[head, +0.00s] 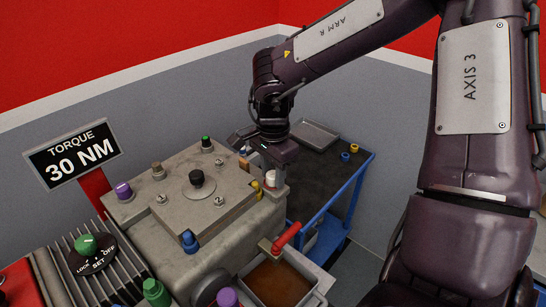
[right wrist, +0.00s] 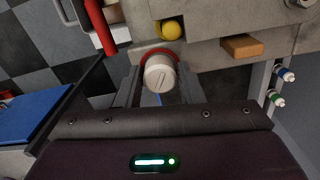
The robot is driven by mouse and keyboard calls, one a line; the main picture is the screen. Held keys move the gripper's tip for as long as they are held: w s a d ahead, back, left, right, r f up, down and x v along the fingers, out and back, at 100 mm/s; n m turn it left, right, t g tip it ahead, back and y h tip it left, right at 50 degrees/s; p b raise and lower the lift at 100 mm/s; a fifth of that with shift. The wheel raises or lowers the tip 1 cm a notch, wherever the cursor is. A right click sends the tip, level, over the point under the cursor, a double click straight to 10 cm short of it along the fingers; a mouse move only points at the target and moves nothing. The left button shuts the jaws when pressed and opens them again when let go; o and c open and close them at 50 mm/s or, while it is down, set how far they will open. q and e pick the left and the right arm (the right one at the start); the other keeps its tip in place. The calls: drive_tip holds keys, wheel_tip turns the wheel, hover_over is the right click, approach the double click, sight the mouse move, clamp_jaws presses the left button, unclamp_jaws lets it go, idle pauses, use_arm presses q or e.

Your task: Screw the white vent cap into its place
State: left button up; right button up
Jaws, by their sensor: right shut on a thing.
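A red ring (right wrist: 158,51) shows just behind the cap, at the side of the grey block. In the head view the cap (head: 270,178) is a small white shape at the block's right end, below my right gripper (head: 272,170). Whether the cap's thread is engaged is hidden. My left gripper is not in view.
The grey machine block (head: 237,232) carries several coloured caps and knobs. A yellow cap (right wrist: 171,28) is close beside the white one. A blue-framed cart (head: 352,180) stands behind, right.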

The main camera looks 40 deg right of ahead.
drive_tip(key=shift+m, duration=1)
drive_tip(key=shift+b, duration=0.3)
drive_tip(key=shift+m, duration=0.8)
drive_tip(key=shift+m, duration=0.3)
drive_tip(key=shift+m+b, duration=0.45)
drive_tip(key=shift+m, duration=0.55)
